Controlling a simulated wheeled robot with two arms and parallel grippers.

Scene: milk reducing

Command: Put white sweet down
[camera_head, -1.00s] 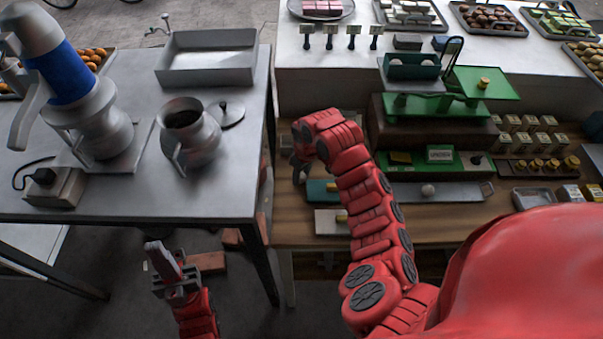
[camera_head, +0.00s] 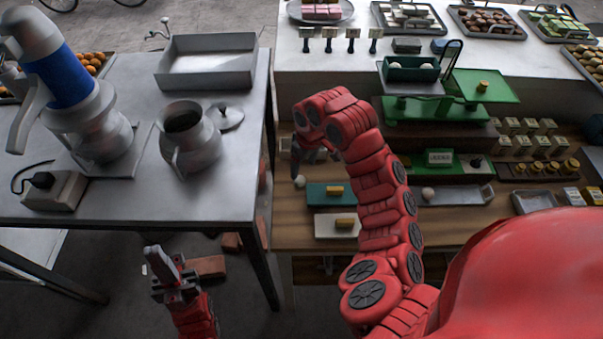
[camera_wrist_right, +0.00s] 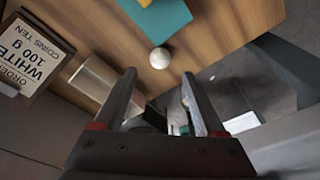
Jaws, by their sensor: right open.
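A round white sweet (camera_head: 299,181) rests on the wooden counter, left of the teal block; it also shows in the right wrist view (camera_wrist_right: 159,58). My right gripper (camera_head: 312,157) is just above and behind it in the head view, apart from it. In the right wrist view my right gripper (camera_wrist_right: 160,85) has its two fingers spread, with nothing between them, and the sweet lies beyond the tips. Another white sweet (camera_head: 428,193) lies on a grey tray at the right. My left gripper (camera_head: 170,272) is low beside the metal table; its jaw gap is unclear.
A teal block (camera_head: 320,198) and a white block (camera_head: 323,228), each with a brass piece, lie near the sweet. The green scale (camera_head: 425,112) stands behind, with white sweets in its box. A card reading WHITE 100 g (camera_wrist_right: 30,55) shows in the wrist view. The metal table (camera_head: 235,185) is left.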

